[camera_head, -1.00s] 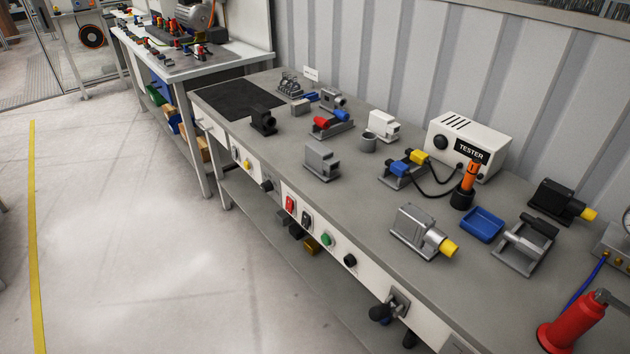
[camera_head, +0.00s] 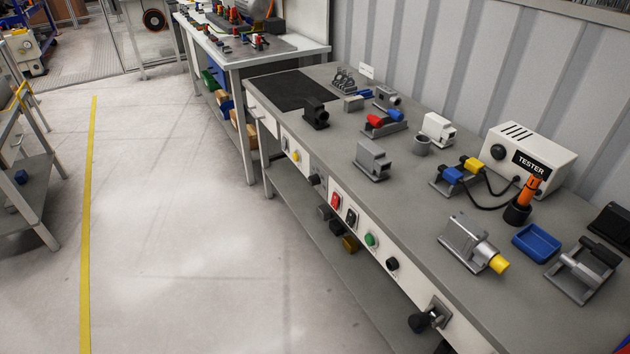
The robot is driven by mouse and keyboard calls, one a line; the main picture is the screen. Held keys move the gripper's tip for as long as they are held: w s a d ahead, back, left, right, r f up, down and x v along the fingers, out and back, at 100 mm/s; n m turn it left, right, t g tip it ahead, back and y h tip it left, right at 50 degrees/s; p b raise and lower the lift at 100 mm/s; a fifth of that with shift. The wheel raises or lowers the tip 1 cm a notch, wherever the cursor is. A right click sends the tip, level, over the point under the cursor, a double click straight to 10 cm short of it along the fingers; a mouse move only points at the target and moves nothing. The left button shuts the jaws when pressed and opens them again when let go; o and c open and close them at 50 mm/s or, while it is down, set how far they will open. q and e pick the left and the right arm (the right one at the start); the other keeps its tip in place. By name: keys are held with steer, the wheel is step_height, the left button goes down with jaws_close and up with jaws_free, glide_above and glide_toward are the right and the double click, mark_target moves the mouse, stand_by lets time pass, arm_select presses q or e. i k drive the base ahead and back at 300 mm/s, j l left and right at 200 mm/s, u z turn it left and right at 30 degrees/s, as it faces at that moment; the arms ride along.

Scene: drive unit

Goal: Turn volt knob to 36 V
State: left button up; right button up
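Several black knobs show, and none carries a volt label that I can read. One round black knob (camera_head: 498,152) is on the front of the white tester box (camera_head: 553,150) at the back of the workbench. Another black knob (camera_head: 315,180) sticks out of the bench's front panel at the left, and a further one (camera_head: 392,263) sits on that panel right of the green button. A dark handle on a metal plate (camera_head: 430,316) is farther right on the panel. No scale or pointer is readable. Neither of my grippers is in view.
The grey workbench (camera_head: 405,205) carries motor-like parts, a blue tray (camera_head: 536,243) and an orange-handled tool (camera_head: 528,192). A second bench (camera_head: 290,58) stands behind, and a shelf unit (camera_head: 35,180) at the left edge. The floor between (camera_head: 190,250) is clear.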

mark_target(314, 180)
steer(key=i+j+z, duration=0.1)
steer(key=z, duration=0.3)
steer(key=i+j+z, duration=0.1)
steer(key=z, duration=0.3)
steer(key=j+z, duration=0.15)
steer(key=z, duration=0.2)
steer(key=i+j+z, duration=0.25)
steer(key=j, duration=0.15)
steer(key=j+z, duration=0.25)
steer(key=j, duration=0.2)
steer(key=j+z, duration=0.45)
steer(key=j, duration=2.25)
steer(key=k+j, duration=0.15)
steer(key=j, duration=0.75)
